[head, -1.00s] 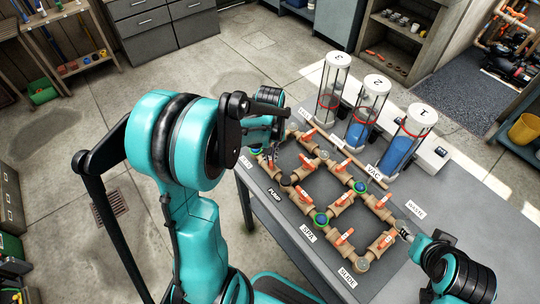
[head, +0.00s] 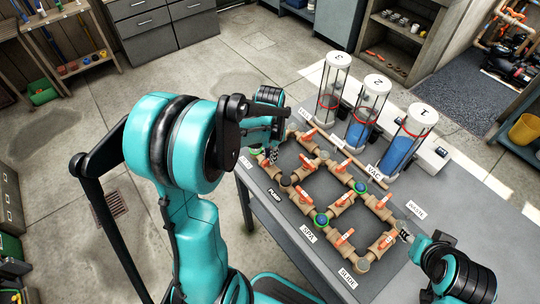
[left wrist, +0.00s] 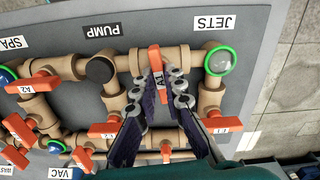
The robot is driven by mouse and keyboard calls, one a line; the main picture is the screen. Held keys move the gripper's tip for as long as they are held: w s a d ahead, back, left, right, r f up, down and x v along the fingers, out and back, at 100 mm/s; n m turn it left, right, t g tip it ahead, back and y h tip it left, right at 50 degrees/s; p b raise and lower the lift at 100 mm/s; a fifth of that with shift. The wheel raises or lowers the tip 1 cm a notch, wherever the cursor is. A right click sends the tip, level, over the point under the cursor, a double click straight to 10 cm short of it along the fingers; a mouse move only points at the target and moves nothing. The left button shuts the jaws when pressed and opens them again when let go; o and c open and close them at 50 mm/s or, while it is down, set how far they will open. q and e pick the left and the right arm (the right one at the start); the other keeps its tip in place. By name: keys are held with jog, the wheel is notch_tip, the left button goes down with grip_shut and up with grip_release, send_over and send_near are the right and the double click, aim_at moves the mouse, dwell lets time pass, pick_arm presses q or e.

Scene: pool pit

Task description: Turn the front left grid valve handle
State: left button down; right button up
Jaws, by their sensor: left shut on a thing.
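In the left wrist view an orange-red valve handle (left wrist: 154,60) marked A1 sits on the tan pipe between the PUMP and JETS labels. My left gripper (left wrist: 161,76) has its two dark fingers on either side of this handle and is shut on it. In the head view my left gripper (head: 271,155) is at the left corner of the pipe grid (head: 300,192) and hides most of the handle there. My right gripper (head: 404,236) is at the right end of the grid, near the WASTE label; its fingers are too small to read.
Several other orange-red handles, such as A2 (left wrist: 33,86), stand close by on the pipes. Three clear cylinders, such as the one marked 1 (head: 408,140), stand along the grey table's (head: 385,280) back side. The floor left of the table is open.

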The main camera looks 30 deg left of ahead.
pick_arm(q)
jog(key=shift+m, duration=0.8)
jog(key=c, duration=1.6)
grip_release()
notch_tip(320, 180, up, 12)
